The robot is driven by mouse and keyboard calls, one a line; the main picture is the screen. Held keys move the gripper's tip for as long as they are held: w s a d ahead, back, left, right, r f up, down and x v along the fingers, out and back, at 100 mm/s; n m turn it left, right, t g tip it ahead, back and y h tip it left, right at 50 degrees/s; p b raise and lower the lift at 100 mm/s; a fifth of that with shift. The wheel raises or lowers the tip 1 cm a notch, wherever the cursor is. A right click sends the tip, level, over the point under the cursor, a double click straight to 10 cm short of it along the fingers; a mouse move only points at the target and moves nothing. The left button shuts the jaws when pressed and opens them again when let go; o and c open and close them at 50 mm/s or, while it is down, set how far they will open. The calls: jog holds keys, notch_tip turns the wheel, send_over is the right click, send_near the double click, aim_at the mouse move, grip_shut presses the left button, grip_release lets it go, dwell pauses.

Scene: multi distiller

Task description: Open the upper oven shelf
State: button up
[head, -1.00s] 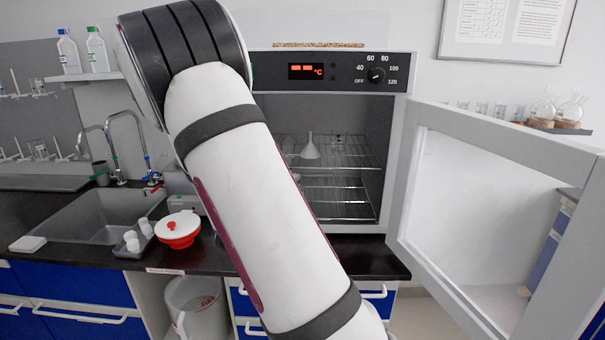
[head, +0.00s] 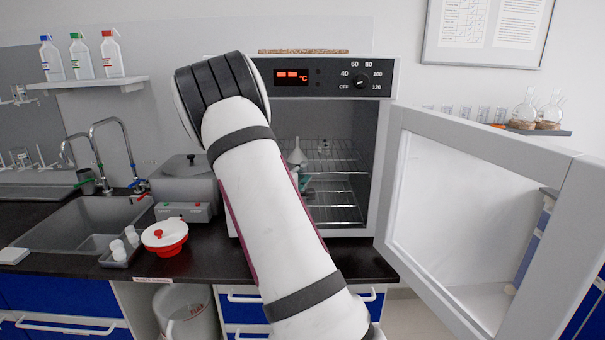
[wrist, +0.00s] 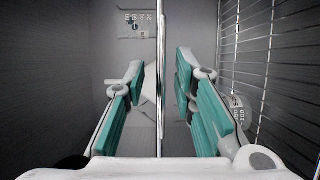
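The oven (head: 386,140) stands on the bench with its door (head: 500,146) swung open to the right. Inside, the upper wire shelf (head: 345,163) holds a white funnel (head: 297,155) and small glassware. The lower wire shelf (head: 340,212) is below it. My arm hides the left part of both shelves. Contact with the fingers is not clear.
Shelf wires (wrist: 248,50) run along the right of the wrist view. A red and white container (head: 165,236) and a grey device (head: 184,187) stand on the bench left of the oven, beside the sink (head: 75,222). The open door bounds the right side.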

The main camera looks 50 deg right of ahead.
jog(key=shift+d, duration=0.2)
grip_shut()
jog(key=s+a+p, duration=0.4)
jog(key=s+a, duration=0.7)
jog(key=a, duration=0.2)
jog(key=shift+s+a+p, duration=0.15)
jog(key=shift+a+p, duration=0.05)
jog(key=shift+p, duration=0.15)
